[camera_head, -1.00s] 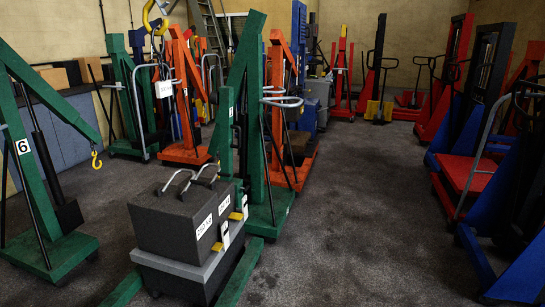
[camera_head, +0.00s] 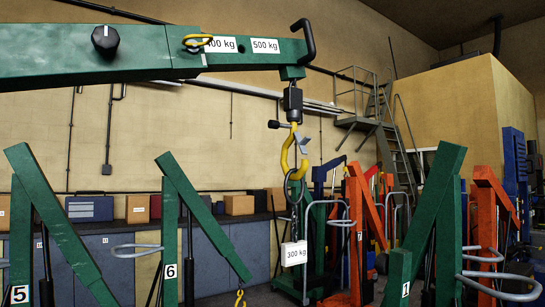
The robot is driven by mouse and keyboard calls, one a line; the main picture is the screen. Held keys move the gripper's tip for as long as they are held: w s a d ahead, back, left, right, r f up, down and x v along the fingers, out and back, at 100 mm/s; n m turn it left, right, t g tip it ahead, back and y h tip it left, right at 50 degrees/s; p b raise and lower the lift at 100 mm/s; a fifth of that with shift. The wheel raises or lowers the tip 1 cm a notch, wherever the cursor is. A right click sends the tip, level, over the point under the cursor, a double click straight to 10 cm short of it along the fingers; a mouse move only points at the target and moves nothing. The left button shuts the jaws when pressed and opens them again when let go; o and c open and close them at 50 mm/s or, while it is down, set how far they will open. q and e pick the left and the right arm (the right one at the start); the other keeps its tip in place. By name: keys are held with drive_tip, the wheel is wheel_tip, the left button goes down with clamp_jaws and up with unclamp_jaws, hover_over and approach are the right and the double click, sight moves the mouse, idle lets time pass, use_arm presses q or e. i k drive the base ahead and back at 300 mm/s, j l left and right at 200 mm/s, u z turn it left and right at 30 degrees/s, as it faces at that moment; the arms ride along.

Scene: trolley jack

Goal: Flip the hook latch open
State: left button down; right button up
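A yellow crane hook (camera_head: 286,157) hangs in the middle of the head view below the end of a green boom (camera_head: 130,55). A small grey latch (camera_head: 302,142) sits at the hook's right side, near its mouth. I cannot tell for certain whether it is open or closed. A dark ring (camera_head: 294,186) is at the bottom of the hook, with a dark chain and a white 300 kg tag (camera_head: 294,253) below it. Neither of my grippers is in view.
A black crank-shaped handle (camera_head: 307,42) rises at the boom's tip. Several green and orange cranes stand below and behind, including one marked 1 (camera_head: 398,278). A bench with boxes lines the back wall, and a metal stair (camera_head: 395,150) stands behind right.

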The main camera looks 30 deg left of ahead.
sight(301, 142)
drive_tip(key=i+l+u, duration=0.2)
drive_tip(key=i+u, duration=0.15)
drive_tip(key=i+l+u, duration=0.35)
drive_tip(key=i, duration=0.15)
